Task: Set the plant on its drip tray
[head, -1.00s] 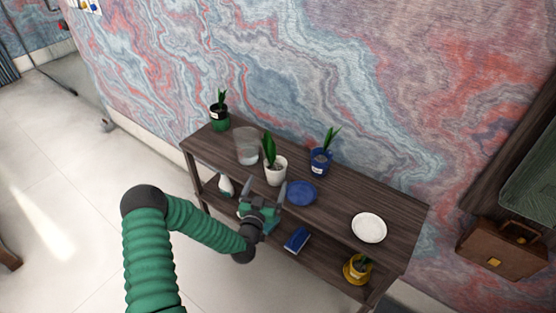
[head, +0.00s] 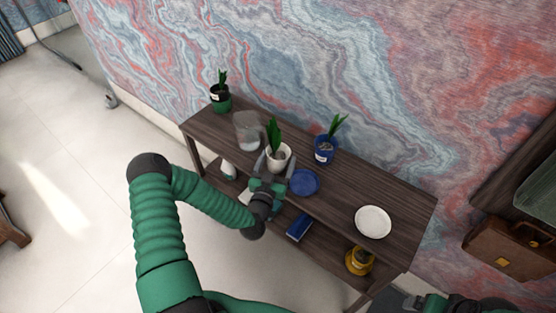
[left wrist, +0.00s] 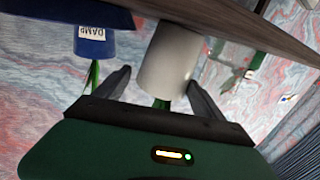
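A white pot with a green plant (head: 279,157) stands upright on the shelf top. My left gripper (head: 275,165) is at its front, open, with a finger on either side of the pot. In the left wrist view the white pot (left wrist: 168,62) sits between the spread fingers, close to the right finger, with a gap to the left one. A white saucer (head: 373,222) lies empty at the right of the top. A blue saucer (head: 304,182) lies empty just right of the white pot. Part of my right arm (head: 440,303) shows at the bottom edge; its fingers cannot be made out.
A blue potted plant (head: 324,150) stands behind the blue saucer. A clear glass (head: 247,131) and a green potted plant (head: 221,98) stand to the left. A yellow potted plant (head: 359,261) and a blue book (head: 299,227) are on the lower shelf.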

